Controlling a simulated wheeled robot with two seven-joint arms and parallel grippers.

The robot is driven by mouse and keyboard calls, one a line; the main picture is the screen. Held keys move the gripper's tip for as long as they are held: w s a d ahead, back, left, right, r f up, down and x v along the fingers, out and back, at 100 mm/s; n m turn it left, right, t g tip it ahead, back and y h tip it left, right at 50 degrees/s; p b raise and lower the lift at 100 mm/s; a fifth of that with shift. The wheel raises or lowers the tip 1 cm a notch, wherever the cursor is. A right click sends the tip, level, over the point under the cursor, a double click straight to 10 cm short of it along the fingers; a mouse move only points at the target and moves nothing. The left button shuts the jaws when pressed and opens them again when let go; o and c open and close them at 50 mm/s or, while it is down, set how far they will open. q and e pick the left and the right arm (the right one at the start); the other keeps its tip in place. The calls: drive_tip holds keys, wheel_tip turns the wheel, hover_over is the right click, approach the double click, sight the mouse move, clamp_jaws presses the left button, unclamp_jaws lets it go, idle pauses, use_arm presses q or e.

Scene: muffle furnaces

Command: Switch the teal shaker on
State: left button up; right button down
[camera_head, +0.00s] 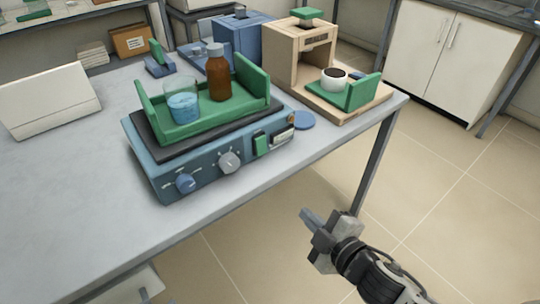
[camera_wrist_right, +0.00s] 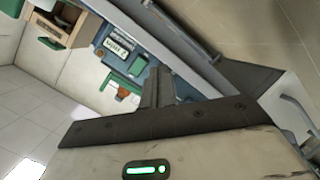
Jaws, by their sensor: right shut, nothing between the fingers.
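The teal shaker (camera_head: 205,182) stands near the front edge of the grey table. My left gripper is out of view.
A wooden-coloured device (camera_head: 300,55) with a white cup (camera_head: 334,79) stands right of the shaker. A blue device (camera_head: 243,38) stands behind. A blue disc (camera_head: 303,120) lies near the shaker's right end. Open floor (camera_head: 430,190) lies right of the table.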

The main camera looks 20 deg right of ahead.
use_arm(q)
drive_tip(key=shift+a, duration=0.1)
use_arm(e)
drive_tip(key=w+r+n, duration=0.1)
drive_tip(key=n, duration=0.2)
drive_tip(key=w+r+n+y, duration=0.1)
drive_tip(key=r+n, duration=0.1)
drive_tip(key=n, duration=0.1)
drive_tip(key=w+d+r+n+t+y, duration=0.1)
drive_tip(key=n, duration=0.2)
drive_tip(key=shift+w+d+r, duration=0.1)
drive_tip(key=shift+w+r, duration=0.15)
drive_tip(key=shift+w, duration=0.1)
drive_tip(key=p, duration=0.2)
approach(263, 154)
drive_tip(key=x, duration=0.7)
drive_tip(key=shift+r, duration=0.2)
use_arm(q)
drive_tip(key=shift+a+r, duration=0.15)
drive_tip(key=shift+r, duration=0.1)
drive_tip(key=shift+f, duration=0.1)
use_arm(e)
drive_tip(key=shift+f, duration=0.1)
